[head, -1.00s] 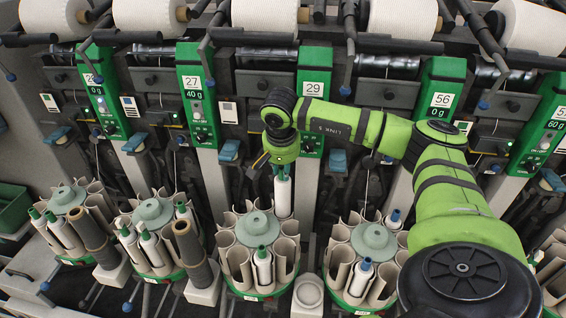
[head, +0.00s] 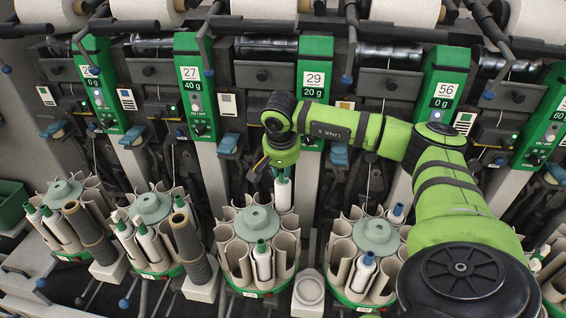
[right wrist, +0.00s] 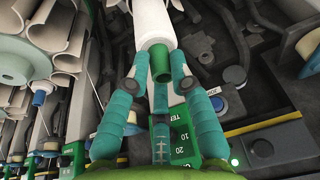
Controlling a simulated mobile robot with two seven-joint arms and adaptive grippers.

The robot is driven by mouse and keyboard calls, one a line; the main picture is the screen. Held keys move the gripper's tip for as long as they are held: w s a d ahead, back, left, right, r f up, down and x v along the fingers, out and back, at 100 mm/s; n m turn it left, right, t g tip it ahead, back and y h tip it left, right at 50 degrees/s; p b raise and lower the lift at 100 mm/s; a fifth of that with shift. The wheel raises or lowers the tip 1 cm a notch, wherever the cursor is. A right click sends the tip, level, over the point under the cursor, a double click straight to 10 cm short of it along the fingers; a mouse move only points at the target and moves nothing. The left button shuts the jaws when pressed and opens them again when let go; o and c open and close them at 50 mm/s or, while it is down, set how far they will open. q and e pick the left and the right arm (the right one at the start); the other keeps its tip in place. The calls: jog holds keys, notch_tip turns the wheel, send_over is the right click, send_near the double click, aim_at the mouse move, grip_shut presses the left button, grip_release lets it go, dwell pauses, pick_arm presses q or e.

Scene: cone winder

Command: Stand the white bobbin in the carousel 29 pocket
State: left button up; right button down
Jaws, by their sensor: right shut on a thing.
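My right gripper (head: 282,174) is shut on the green top end of the white bobbin (head: 284,196), which hangs roughly upright below it. In the right wrist view the teal fingers (right wrist: 157,84) close around the green end, and the white bobbin (right wrist: 152,22) extends away from them. Carousel 29 (head: 256,222), with a pale green hub and beige pockets, stands below the panel marked 29 (head: 314,79). The bobbin shows at the carousel's back right; whether it is over a pocket I cannot tell. A green-tipped bobbin (head: 262,262) stands in a front pocket; several other pockets look empty. My left gripper is not in view.
Neighbouring carousels stand left (head: 151,209) and right (head: 375,238), holding bobbins. Dark tubes (head: 190,247) lean between the left carousels. The grey post and the machine front lie close behind the held bobbin. A round holder (head: 309,290) sits right of carousel 29.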

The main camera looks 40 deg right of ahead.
aim_at(283, 194)
jog(key=shift+f+b, duration=0.6)
jog(key=shift+f, duration=0.45)
jog(key=shift+f+b, duration=1.7)
jog(key=shift+f, duration=0.5)
jog(key=shift+f+b, duration=0.8)
jog(key=shift+f, duration=0.25)
jog(key=c, duration=1)
grip_release()
jog(key=shift+r, duration=0.1)
jog(key=v, duration=1.2)
jog(key=shift+s+a, duration=0.1)
